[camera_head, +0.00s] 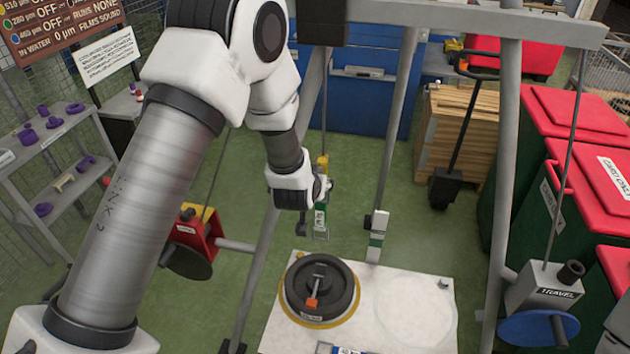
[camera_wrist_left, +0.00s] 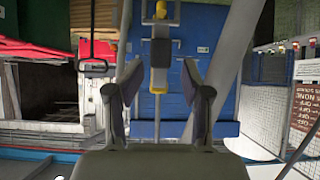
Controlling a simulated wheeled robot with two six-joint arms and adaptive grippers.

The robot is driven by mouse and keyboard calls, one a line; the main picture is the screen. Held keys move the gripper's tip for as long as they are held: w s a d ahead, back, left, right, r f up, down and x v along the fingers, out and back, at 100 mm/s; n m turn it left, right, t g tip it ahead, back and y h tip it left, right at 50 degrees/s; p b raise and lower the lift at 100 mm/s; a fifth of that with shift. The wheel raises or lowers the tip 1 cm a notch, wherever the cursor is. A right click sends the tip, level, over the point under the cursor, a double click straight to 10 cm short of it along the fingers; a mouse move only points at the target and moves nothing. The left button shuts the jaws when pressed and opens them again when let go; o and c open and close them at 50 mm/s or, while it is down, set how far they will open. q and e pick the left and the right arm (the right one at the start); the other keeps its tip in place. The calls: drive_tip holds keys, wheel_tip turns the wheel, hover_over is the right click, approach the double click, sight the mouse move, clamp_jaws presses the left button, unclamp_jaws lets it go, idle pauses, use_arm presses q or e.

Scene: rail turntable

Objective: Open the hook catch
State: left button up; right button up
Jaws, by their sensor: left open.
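My left gripper (camera_head: 314,205) reaches in from the upper left in the head view and points down above the white plate. Its two fingers stand apart and look empty in the wrist view (camera_wrist_left: 160,80). My right gripper is not in view.
A dark round turntable (camera_head: 341,292) with an orange-tipped handle sits on the white plate (camera_head: 410,345). Grey frame legs (camera_head: 503,150) flank the area. A grey travel box (camera_head: 543,290) is at right. Green floor is open around.

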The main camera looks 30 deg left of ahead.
use_arm(q)
drive_tip(key=v, duration=1.2)
drive_tip(key=shift+s+f, duration=0.1)
